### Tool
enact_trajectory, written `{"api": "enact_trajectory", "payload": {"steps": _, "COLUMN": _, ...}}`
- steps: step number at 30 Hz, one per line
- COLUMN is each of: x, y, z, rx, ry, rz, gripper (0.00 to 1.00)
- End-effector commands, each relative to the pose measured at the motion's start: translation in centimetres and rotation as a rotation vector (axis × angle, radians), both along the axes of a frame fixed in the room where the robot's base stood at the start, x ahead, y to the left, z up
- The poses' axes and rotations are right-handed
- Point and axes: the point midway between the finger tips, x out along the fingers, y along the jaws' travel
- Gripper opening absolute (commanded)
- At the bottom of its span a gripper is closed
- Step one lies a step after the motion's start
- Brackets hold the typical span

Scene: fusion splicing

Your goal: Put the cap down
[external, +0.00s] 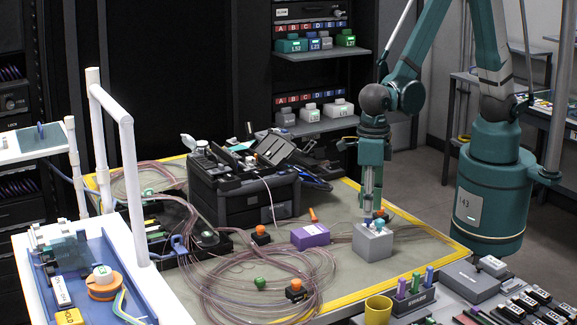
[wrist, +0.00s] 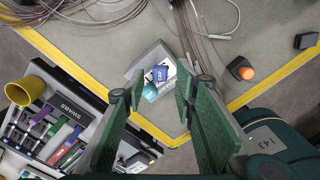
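A small blue cap marked "CAP" (wrist: 160,74) shows in the wrist view between the fingers of my gripper (wrist: 157,86). It is over or on a grey box (wrist: 148,60) whose top also shows white and teal pieces. My fingers stand apart with visible space on both sides of the cap. In the external view my gripper (external: 368,213) points down at the grey box (external: 373,245), where small light blue and white pieces sit on top. Whether the cap rests on the box or just above it I cannot tell.
A purple box (external: 310,236) and orange-topped black pieces stand near the grey box. Loose fibre coils (external: 250,290) spread to the left. A yellow cup (external: 377,310) and a swabs rack (external: 413,300) are in front, beyond the mat's yellow edge. A black case (external: 245,190) stands behind.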

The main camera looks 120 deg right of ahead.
Motion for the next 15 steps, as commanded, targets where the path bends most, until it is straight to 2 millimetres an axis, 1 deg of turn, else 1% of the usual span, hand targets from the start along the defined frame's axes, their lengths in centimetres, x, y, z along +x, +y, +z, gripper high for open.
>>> {"api": "enact_trajectory", "payload": {"steps": 1, "x": -0.1, "y": 0.0, "z": 0.8, "rx": 0.0, "ry": 0.0, "rz": 0.0, "gripper": 0.28}}
{"api": "enact_trajectory", "payload": {"steps": 3, "x": 0.0, "y": 0.0, "z": 1.6, "rx": 0.0, "ry": 0.0, "rz": 0.0, "gripper": 0.28}}
{"api": "enact_trajectory", "payload": {"steps": 15, "x": 0.0, "y": 0.0, "z": 6.5, "rx": 0.0, "ry": 0.0, "rz": 0.0, "gripper": 0.28}}
